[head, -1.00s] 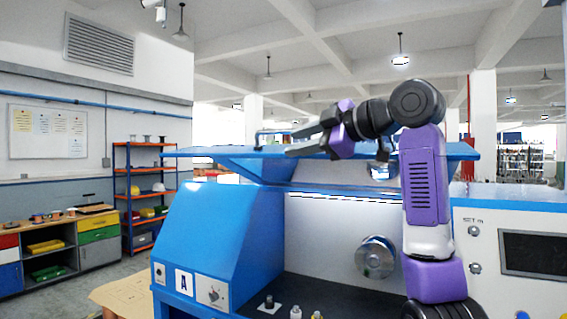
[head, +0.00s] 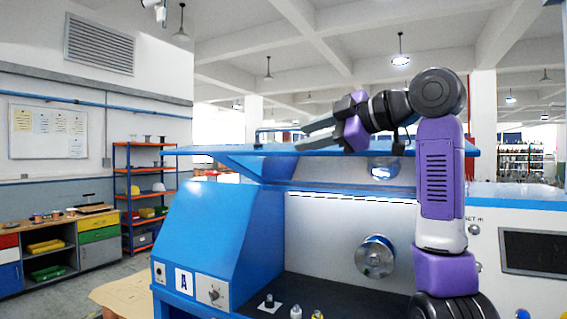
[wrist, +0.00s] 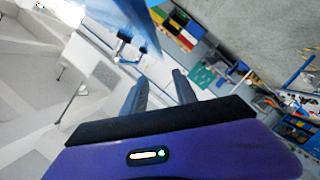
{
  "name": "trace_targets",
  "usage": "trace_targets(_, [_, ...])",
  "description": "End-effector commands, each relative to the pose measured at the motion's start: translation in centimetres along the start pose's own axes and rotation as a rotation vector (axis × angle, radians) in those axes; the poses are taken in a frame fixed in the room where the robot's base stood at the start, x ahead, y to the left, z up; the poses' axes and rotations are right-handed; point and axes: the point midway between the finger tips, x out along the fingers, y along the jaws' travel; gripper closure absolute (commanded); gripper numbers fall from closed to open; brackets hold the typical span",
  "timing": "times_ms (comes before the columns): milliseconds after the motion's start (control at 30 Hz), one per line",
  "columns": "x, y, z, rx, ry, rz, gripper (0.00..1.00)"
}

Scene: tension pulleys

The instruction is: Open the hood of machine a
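Machine a (head: 213,235) is the blue machine with the "A" label at the front left. Its blue hood (head: 225,151) is raised and shows almost edge-on as a roughly level panel over the work bay. In the wrist view a blue panel with a dark handle (wrist: 122,42), apparently the hood, lies beyond the fingers at the upper left. My gripper (head: 302,140) is just above the hood's top side in the head view, pointing left. In the wrist view its fingers (wrist: 160,78) are apart with nothing between them. Whether it touches the hood cannot be told.
A metal pulley disc (head: 375,256) is on the back wall of the bay, and small parts (head: 296,312) stand on its dark floor. A grey panel with a screen (head: 532,252) is at the right. Shelving (head: 143,200) and a workbench (head: 97,222) are at the far left.

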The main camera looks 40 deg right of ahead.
Motion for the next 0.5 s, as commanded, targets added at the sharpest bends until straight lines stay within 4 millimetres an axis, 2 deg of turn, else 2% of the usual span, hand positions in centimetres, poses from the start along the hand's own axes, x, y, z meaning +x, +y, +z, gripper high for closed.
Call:
trace_targets(233, [-4.0,-0.1,0.1,-0.001,0.0,0.003,0.66])
trace_targets(500, [-5.7,-0.1,0.1,0.0,0.0,0.0,0.66])
